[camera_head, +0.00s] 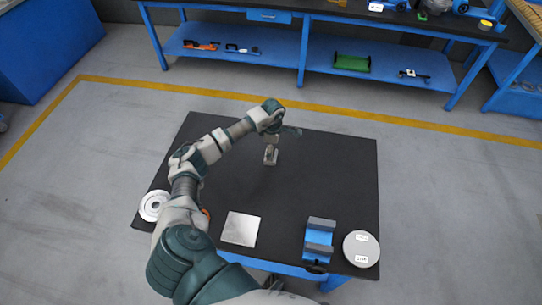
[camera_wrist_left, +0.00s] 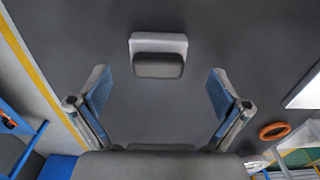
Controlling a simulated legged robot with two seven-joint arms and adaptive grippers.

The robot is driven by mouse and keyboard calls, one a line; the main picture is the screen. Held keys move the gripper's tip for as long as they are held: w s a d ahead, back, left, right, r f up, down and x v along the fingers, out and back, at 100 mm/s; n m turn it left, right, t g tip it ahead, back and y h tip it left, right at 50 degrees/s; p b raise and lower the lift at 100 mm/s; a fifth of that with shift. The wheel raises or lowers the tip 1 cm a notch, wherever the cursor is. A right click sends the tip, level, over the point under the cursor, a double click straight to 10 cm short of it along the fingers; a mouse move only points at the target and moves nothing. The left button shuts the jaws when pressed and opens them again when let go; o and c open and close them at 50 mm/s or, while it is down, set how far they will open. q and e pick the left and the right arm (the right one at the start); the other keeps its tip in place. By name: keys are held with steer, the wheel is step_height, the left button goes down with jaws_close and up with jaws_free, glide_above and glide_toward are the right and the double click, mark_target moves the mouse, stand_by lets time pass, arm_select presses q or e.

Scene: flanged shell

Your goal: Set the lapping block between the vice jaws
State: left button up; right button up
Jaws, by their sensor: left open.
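The lapping block (camera_head: 270,155) appears to be the small light-grey block on the dark table top, right of the middle of my arm. In the left wrist view the block (camera_wrist_left: 158,52) has a pale top edge and a darker front face. My left gripper (camera_head: 286,131) hangs just above it in the head view. In the left wrist view my left gripper (camera_wrist_left: 158,84) is open and empty, with the block ahead between its blue-padded fingers. The vice (camera_head: 318,241) is blue with two grey jaws and stands near the table's front edge; its gap looks empty. My right gripper is out of view.
A square metal plate (camera_head: 240,229) lies left of the vice, and a labelled round disc (camera_head: 361,248) right of it. A flanged metal ring (camera_head: 153,205) sits at the left edge. An orange ring (camera_wrist_left: 274,131) shows in the left wrist view.

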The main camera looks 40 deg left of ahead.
arm_select(q)
step_height(320, 180, down, 4)
steer(key=shift+a+r, duration=0.1)
steer(key=shift+a+f, duration=0.2)
steer(key=shift+a, duration=0.25)
steer(key=c, duration=0.5)
steer(key=shift+d, duration=0.25)
steer(key=c, duration=1.1)
steer(key=shift+r, duration=0.1)
steer(key=shift+r, duration=0.1)
